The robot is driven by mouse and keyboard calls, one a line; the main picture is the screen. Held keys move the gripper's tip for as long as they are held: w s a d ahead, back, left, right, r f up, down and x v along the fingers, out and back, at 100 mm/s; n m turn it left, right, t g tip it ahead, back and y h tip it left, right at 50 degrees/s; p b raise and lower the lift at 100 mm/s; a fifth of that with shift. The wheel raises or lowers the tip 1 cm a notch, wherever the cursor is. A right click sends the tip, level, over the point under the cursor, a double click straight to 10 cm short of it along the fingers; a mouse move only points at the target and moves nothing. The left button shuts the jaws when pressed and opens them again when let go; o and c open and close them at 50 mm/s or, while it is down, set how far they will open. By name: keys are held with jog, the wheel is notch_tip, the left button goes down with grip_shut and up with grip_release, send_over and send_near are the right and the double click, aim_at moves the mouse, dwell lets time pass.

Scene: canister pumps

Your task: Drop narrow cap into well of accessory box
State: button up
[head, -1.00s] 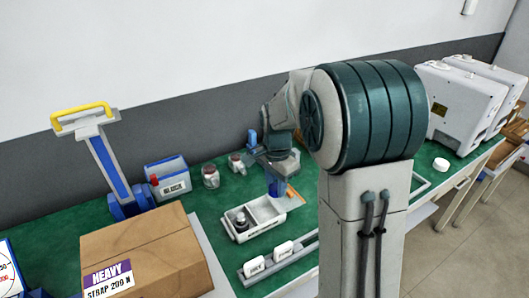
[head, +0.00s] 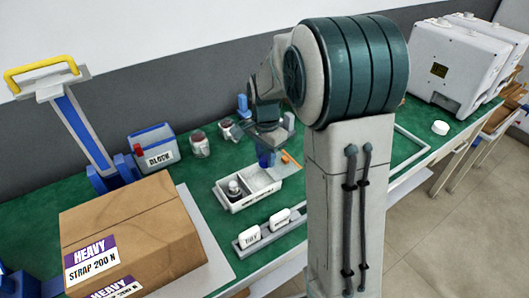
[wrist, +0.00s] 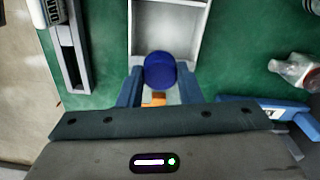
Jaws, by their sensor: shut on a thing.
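The accessory box (head: 253,199) is a white open tray on the green bench in the head view, with a dark-topped round thing in its left well and the right well looking empty. In the wrist view part of the box (wrist: 135,35) shows at the top, with a bare well floor. My gripper (wrist: 160,78) is shut on a dark blue round cap (wrist: 160,68), which overlaps the box's near end in that view. In the head view my gripper (head: 266,158) is above the box's right end. The cap cannot be told from the blue fingers there.
A grey rail with white blocks (head: 265,228) lies in front of the box. An orange piece (head: 291,158) lies near the gripper.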

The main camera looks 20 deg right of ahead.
aim_at(265, 158)
jog(key=o, duration=1)
notch_tip(265, 158, up, 14)
jog(key=shift+f+p, duration=0.1)
jog(key=shift+p, duration=0.2)
jog(key=shift+s, duration=0.1)
jog(key=s+f+n+t, duration=0.1)
jog(key=s+n, duration=0.3)
jog(key=s, duration=0.2)
jog(key=s+f+n+t, duration=0.1)
jog(key=s+f+n, duration=0.1)
jog(key=s+n, duration=0.2)
jog(key=s+f+n+p, duration=0.1)
jog(key=s+n, duration=0.3)
jog(key=s, duration=0.6)
jog(key=shift+s+a+f+t, duration=0.15)
jog(key=shift+s+f+t, duration=0.1)
jog(key=shift+t, duration=0.15)
